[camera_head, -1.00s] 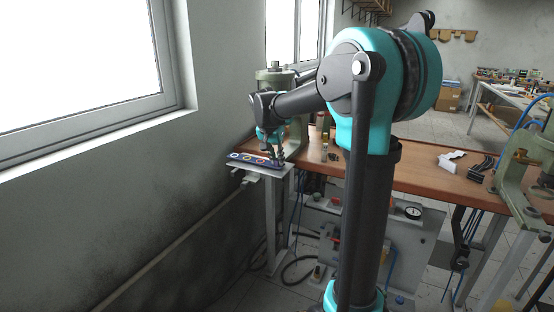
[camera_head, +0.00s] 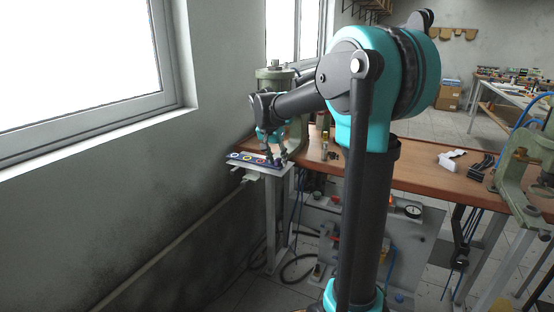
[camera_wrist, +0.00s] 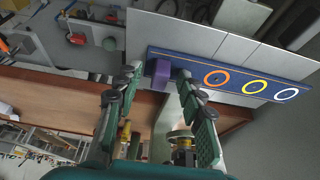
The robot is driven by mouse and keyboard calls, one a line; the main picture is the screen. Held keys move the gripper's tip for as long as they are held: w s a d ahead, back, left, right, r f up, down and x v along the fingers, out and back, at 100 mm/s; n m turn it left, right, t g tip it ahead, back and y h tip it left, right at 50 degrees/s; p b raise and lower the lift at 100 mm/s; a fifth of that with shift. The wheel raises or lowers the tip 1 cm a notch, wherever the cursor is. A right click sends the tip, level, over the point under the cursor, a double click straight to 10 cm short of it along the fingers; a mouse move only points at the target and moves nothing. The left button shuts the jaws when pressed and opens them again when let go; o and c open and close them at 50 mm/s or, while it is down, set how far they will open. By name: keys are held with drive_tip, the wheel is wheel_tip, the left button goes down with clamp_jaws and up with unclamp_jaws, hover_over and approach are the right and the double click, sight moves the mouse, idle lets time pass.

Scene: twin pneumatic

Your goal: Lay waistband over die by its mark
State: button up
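The waistband appears as a dark blue strip (camera_wrist: 225,76) with orange, yellow and white rings in the wrist view. It lies along a light grey plate (camera_wrist: 200,40). In the head view the strip (camera_head: 250,159) lies at the table's left end, in front of the left green press (camera_head: 272,76). My gripper (camera_wrist: 159,72) is open, its fingertips on either side of a purple block-like piece (camera_wrist: 161,73) at the strip's end. Gaps show between the piece and both fingers. My gripper is small in the head view (camera_head: 276,160). I cannot make out the die or its mark.
A wooden table (camera_head: 420,179) runs right to a second green press (camera_head: 528,160). A white item (camera_head: 450,160) and black parts (camera_head: 482,167) lie on it. Small brass-coloured posts (camera_head: 324,150) stand close to my gripper. A wall and window are at left.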

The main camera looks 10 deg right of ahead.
drive_tip(key=v, duration=1.2)
drive_tip(key=s+d+f+n+y, duration=0.1)
drive_tip(key=s+d+f+n, duration=0.2)
drive_tip(key=s+f, duration=1)
drive_tip(key=s+d+f+n+y, duration=0.1)
drive_tip(key=s+d+f+n, duration=0.2)
drive_tip(key=s+f, duration=1)
wheel_tip(320, 180, down, 4)
drive_tip(key=shift+s+d+f+n+t+y, duration=0.1)
drive_tip(key=shift+s+d+n+t+y, duration=0.25)
drive_tip(key=shift+n, duration=0.25)
